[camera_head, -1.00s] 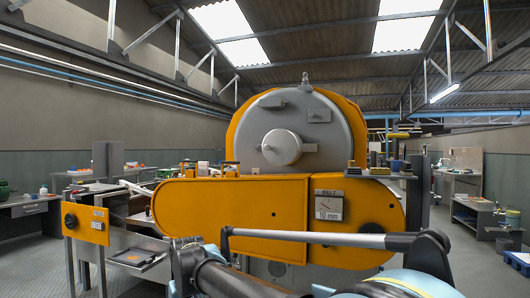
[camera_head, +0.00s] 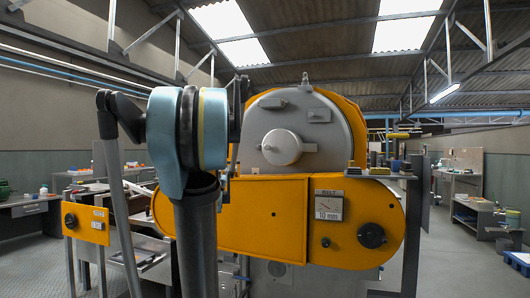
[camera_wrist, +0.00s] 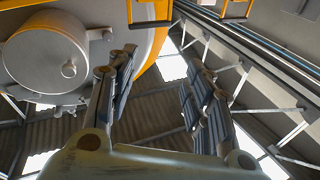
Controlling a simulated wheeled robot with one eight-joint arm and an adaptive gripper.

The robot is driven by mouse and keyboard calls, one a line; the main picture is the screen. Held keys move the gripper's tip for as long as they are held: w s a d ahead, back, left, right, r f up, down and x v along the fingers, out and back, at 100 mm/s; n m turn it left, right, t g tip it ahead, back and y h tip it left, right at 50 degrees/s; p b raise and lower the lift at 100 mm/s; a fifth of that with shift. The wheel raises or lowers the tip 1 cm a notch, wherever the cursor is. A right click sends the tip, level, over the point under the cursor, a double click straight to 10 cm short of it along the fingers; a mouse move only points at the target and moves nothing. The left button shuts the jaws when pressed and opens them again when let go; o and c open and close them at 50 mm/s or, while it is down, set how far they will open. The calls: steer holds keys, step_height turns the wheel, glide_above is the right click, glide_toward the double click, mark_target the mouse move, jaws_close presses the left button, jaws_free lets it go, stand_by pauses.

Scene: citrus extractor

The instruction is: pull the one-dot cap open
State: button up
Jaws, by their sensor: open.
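The extractor's grey round front (camera_head: 310,125) stands in the yellow housing, with a round protruding cap (camera_head: 282,147) at its middle. Small fittings sit higher on the face, one at the upper left (camera_head: 274,102) and one at the right (camera_head: 319,114). No dots are readable, so I cannot tell which part is the one-dot cap.
My raised arm covers the left part of the yellow belt cover (camera_head: 265,215). A dark knob (camera_head: 371,235) is at its right end. A yellow control box (camera_head: 86,223) stands at left. In the wrist view, roof beams and open space lie beyond my fingers.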

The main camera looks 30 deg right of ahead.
mark_target(266, 149)
steer(key=s+d+r+m+g+h, duration=0.25)
steer(key=d+m+h, duration=0.2)
steer(key=d, duration=0.25)
steer(key=s+d+r+m+g+h, duration=0.1)
steer(key=d+r+m+g+h, duration=0.2)
steer(key=d+h, duration=0.35)
steer(key=w+d+r, duration=0.2)
steer(key=d, duration=0.2)
steer(key=w+d+r+y, duration=0.1)
steer(key=w+d+r, duration=0.1)
steer(key=d, duration=0.3)
steer(key=w+d+r+y, duration=0.1)
steer(key=w+d+r, duration=0.1)
steer(key=w+d, duration=0.2)
steer(key=shift+w+d, duration=0.25)
steer(key=shift+d, duration=0.4)
steer(key=shift+c, duration=0.2)
steer(key=shift+t, duration=0.25)
jaws_close()
